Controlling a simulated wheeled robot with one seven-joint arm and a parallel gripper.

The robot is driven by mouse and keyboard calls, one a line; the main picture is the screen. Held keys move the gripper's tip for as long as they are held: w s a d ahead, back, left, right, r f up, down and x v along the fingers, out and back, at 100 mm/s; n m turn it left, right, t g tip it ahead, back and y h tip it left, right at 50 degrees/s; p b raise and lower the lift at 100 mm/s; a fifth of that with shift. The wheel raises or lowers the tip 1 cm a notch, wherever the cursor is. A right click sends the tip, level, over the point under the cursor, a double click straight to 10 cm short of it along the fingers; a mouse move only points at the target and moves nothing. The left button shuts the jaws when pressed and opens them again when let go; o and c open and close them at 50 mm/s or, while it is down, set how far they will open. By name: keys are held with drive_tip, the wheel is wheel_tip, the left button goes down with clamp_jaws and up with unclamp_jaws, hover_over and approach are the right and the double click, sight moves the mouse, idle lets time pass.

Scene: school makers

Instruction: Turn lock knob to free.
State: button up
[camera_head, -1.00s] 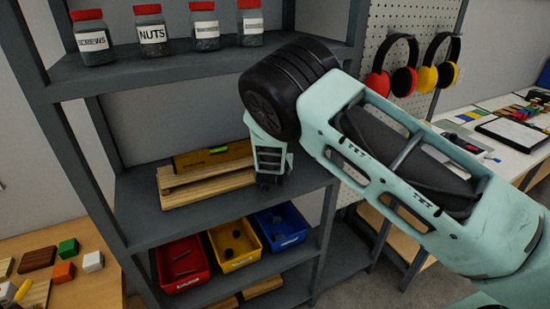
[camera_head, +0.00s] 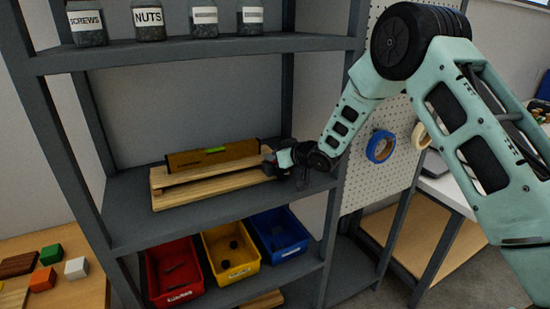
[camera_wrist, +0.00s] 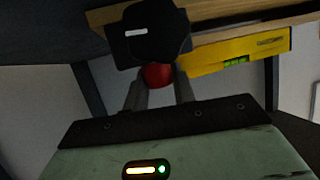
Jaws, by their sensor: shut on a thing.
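In the head view my gripper (camera_head: 277,162) is at the right end of the wooden planks on the middle shelf. The housing and knob are small and mostly hidden there.
A yellow level (camera_head: 212,157) lies along the wooden planks (camera_head: 215,184), close to the gripper. Jars (camera_head: 148,20) stand on the shelf above. Red (camera_head: 147,268), yellow (camera_head: 207,243) and blue (camera_head: 258,229) bins sit below. A shelf post (camera_head: 343,110) is right of the gripper.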

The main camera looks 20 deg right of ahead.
drive_tip(key=n+g+y+p, duration=0.1)
drive_tip(key=n+y+p, duration=0.1)
drive_tip(key=shift+d+r+n+g+y+p, duration=0.15)
drive_tip(key=shift+r+n+g+y+p, duration=0.15)
drive_tip(key=shift+g+p, duration=0.1)
drive_tip(key=shift+f+n+g+y+p, duration=0.15)
drive_tip(key=shift+n+g+y+p, duration=0.75)
drive_tip(key=shift+n+p, duration=0.3)
drive_tip(key=shift+f, duration=0.1)
drive_tip(key=o, duration=1)
drive_tip(key=b+v, duration=0.2)
drive_tip(key=v, duration=0.5)
drive_tip(key=shift+d, duration=0.15)
